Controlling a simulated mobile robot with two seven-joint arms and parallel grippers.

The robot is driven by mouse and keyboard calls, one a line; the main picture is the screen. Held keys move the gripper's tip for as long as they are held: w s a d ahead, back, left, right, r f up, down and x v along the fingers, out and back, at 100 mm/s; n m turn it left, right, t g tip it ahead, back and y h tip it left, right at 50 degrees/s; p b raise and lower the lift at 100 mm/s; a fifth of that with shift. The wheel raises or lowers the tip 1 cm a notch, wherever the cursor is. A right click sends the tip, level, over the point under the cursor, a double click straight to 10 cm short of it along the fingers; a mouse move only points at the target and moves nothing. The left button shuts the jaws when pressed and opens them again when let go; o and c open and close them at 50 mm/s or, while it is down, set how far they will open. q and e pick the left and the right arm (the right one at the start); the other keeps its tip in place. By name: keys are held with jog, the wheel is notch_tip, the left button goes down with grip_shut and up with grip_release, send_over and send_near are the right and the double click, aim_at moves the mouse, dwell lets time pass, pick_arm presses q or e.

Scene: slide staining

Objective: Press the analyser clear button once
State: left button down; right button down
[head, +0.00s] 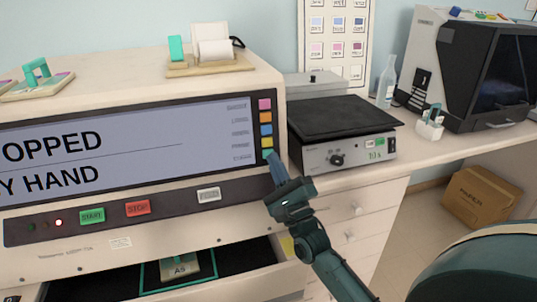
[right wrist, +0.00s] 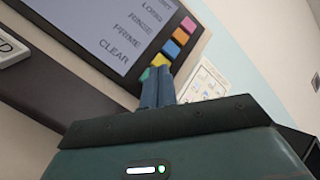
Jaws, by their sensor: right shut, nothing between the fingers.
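The analyser (head: 150,80) is a large cream machine with a wide screen reading "...OPPED" and "...Y HAND". A column of coloured buttons runs down the screen's right edge. The lowest, the green clear button (right wrist: 148,73), lines up with the word CLEAR in the right wrist view. My right gripper (head: 270,160) is shut and empty, its blue fingertips at the bottom of this column. In the right wrist view the fingertips (right wrist: 158,72) overlap the green button and partly hide it. I cannot tell whether they touch it. My left gripper is not in view.
Below the screen are a green START button (head: 92,215), a red STOP button (head: 138,208) and a pale button (head: 208,195). An open drawer (head: 225,270) lies beneath. A black-topped hotplate (head: 345,118) stands close right of the analyser.

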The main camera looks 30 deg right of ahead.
jog(key=shift+w, duration=0.1)
dwell(0.3)
jog(key=shift+w+d+f, duration=0.1)
jog(key=shift+w, duration=0.25)
jog(key=shift+b, duration=0.3)
jog(key=shift+w, duration=0.3)
jog(key=shift+s, duration=0.1)
dwell(0.5)
jog(key=shift+s+p, duration=0.3)
jog(key=shift+s, duration=0.35)
